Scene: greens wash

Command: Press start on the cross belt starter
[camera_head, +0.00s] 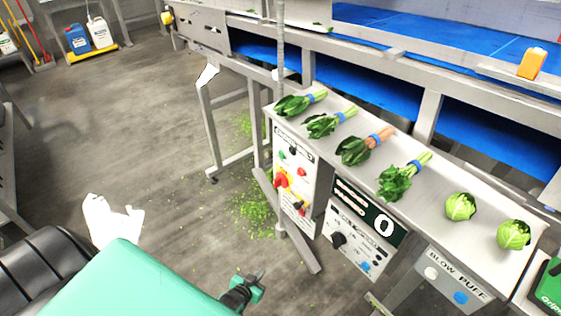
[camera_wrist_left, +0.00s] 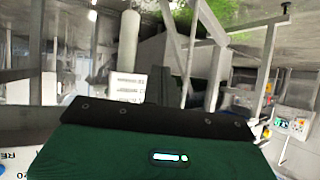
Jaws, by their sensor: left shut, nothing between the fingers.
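A tall control box (camera_head: 290,182) hangs at the left end of the steel shelf in the head view. It has a small green button, red buttons, a large red knob with yellow and a printed header too small to read. To its right, a panel (camera_head: 353,245) has a black knob, a blue button and a display reading 0. I cannot tell which is the cross belt starter. My left gripper (camera_head: 248,290) is shut and empty, low in the head view, apart from both panels. In the left wrist view, a green and black housing fills the bottom.
The steel shelf (camera_head: 440,222) holds several bunched greens and two round heads. A blow/puff panel (camera_head: 452,281) hangs below its right part. A grey post (camera_head: 280,60) stands at the shelf's left end. Open floor (camera_head: 150,135) lies to the left, with scattered green scraps (camera_head: 255,208).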

